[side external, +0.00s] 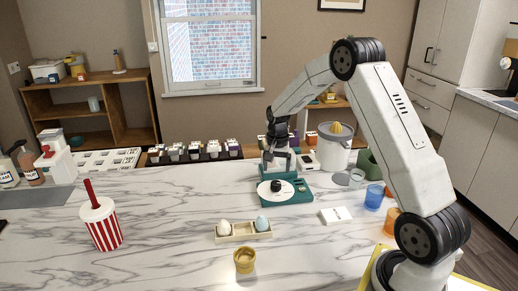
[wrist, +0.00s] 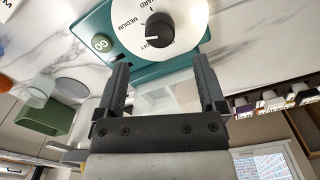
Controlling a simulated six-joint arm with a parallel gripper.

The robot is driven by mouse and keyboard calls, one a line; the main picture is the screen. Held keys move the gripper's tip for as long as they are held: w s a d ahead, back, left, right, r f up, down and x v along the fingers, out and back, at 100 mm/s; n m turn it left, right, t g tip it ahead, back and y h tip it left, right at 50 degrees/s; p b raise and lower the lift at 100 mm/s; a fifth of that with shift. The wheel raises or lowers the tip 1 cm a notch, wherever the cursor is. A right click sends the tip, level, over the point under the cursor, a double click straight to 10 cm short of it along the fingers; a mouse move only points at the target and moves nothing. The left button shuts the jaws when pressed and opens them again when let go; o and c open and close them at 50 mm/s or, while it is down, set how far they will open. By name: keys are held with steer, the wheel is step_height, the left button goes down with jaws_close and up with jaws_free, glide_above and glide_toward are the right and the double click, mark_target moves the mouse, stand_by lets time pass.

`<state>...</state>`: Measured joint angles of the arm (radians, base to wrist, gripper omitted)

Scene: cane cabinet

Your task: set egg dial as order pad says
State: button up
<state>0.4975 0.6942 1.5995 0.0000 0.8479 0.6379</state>
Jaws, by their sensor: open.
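The teal egg machine (side external: 300,196) has a white dial plate with a black knob (side external: 276,186). In the wrist view the knob (wrist: 159,29) has a white mark pointing left, toward the gap between MEDIUM and a partly hidden label below it; HARD is near the top.
A tray (side external: 244,237) holds a white egg (side external: 224,227) and a blue egg (side external: 262,223). A yellow cup (side external: 244,260) and striped drink cup (side external: 104,228) stand in front. Blue (side external: 374,197) and orange (side external: 391,222) cups stand right.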

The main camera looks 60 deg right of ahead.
mark_target(276, 183)
steer(key=shift+f, duration=3.5)
steer(key=shift+c, duration=0.3)
jaws_close()
steer(key=shift+m, duration=1)
steer(key=shift+o, duration=0.3)
jaws_free()
steer(key=shift+r, duration=0.15)
steer(key=shift+r, duration=3.8)
